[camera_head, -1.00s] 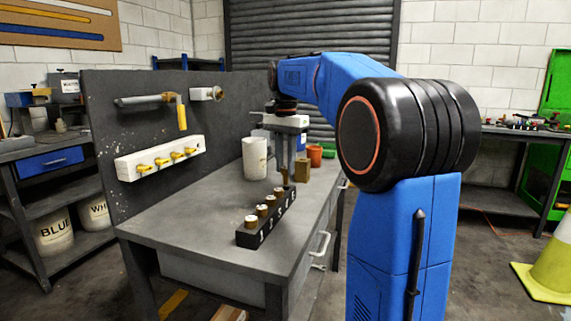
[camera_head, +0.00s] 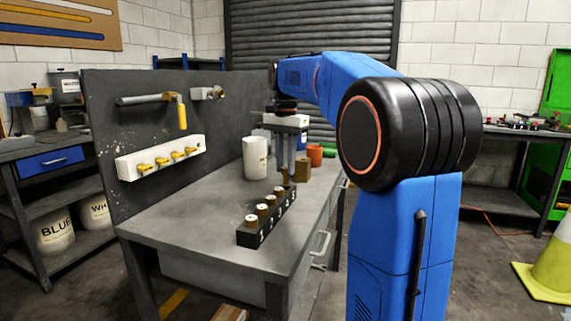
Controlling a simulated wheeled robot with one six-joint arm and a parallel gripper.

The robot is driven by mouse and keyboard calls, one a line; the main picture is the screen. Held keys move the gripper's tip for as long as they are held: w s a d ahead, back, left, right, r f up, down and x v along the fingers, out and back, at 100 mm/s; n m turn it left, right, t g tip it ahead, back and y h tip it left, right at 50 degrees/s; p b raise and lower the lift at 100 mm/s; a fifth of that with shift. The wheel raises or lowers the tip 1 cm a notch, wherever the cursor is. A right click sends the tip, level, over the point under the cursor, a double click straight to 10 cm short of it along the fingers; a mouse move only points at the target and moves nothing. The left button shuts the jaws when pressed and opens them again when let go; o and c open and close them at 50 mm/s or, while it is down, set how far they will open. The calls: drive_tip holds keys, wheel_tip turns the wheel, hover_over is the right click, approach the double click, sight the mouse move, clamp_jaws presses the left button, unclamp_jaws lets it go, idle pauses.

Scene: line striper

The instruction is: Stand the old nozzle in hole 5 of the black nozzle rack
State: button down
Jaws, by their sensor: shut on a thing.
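The black nozzle rack (camera_head: 268,227) lies on the grey bench, running from near left to far right. Several brass nozzles with pale tops, such as the nearest nozzle (camera_head: 251,221), stand in its nearer holes. My gripper (camera_head: 286,172) points down at the far end of the rack, shut on the old nozzle (camera_head: 285,179), a small brownish piece low between the fingers. The far end hole is partly hidden, and I cannot tell whether the nozzle is in it or just above it.
A white cup (camera_head: 255,158) stands left of my gripper. A brown block (camera_head: 304,170) and an orange cup (camera_head: 315,154) stand close on its right. A dark panel behind holds a white strip with yellow-handled valves (camera_head: 161,160). The bench front is clear.

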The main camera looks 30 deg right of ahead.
drive_tip(key=shift+f, duration=2.2)
idle(1.1)
drive_tip(key=c, duration=1.1)
unclamp_jaws()
drive_tip(key=shift+r, duration=3.5)
